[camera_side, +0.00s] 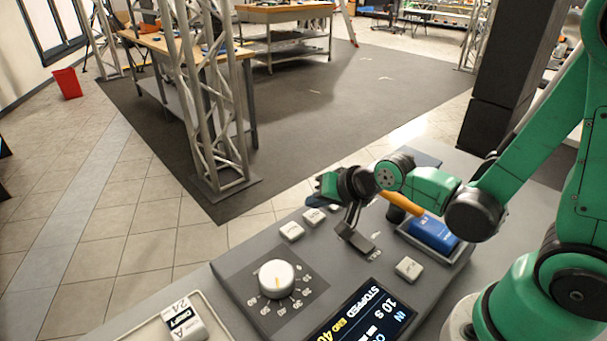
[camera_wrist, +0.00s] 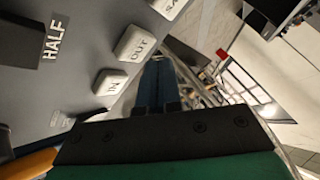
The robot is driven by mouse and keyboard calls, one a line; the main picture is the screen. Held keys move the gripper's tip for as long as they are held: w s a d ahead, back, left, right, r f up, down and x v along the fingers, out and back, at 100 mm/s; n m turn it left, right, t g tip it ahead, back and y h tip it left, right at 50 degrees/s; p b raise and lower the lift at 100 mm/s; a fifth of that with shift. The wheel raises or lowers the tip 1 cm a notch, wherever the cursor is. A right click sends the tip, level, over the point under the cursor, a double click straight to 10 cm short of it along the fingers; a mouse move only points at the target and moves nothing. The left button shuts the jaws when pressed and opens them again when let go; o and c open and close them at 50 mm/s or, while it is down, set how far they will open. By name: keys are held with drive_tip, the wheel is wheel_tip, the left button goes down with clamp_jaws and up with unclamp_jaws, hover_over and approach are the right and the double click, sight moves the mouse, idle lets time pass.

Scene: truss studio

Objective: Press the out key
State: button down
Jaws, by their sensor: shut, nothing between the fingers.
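The white OUT key (camera_wrist: 136,43) is in the upper middle of the wrist view, on the grey panel, between the IN key (camera_wrist: 110,82) and a partly cropped key starting "SA" (camera_wrist: 168,6). In the side view the OUT key (camera_side: 314,215) appears to be the middle of three white keys along the panel's far edge; its lettering is unreadable there. My gripper (camera_wrist: 157,68) is shut and empty, its blue fingers just right of the OUT key in the wrist view. In the side view my gripper (camera_side: 317,201) is beyond the row of keys. Contact with any key cannot be seen.
A dark lever (camera_side: 357,238) marked HALF stands near the keys. A white dial (camera_side: 277,277), a lit display (camera_side: 364,318) and another white key (camera_side: 408,268) lie nearer the camera.

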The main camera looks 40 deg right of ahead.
idle(0.8)
drive_tip(key=shift+r, duration=2.5)
drive_tip(key=s+d+r+n+g+h, duration=0.1)
drive_tip(key=s+r+n+g, duration=0.1)
drive_tip(key=s+n, duration=0.4)
drive_tip(key=shift+d+r+n, duration=0.4)
drive_tip(key=shift+n, duration=0.5)
drive_tip(key=shift+r, duration=0.1)
wheel_tip(320, 180, up, 4)
drive_tip(key=r+g, duration=0.1)
drive_tip(key=g, duration=0.3)
hover_over(317, 218)
drive_tip(key=s, duration=0.2)
drive_tip(key=shift+s+d+f, duration=0.1)
drive_tip(key=shift+s+f, duration=0.1)
drive_tip(key=shift+f, duration=0.05)
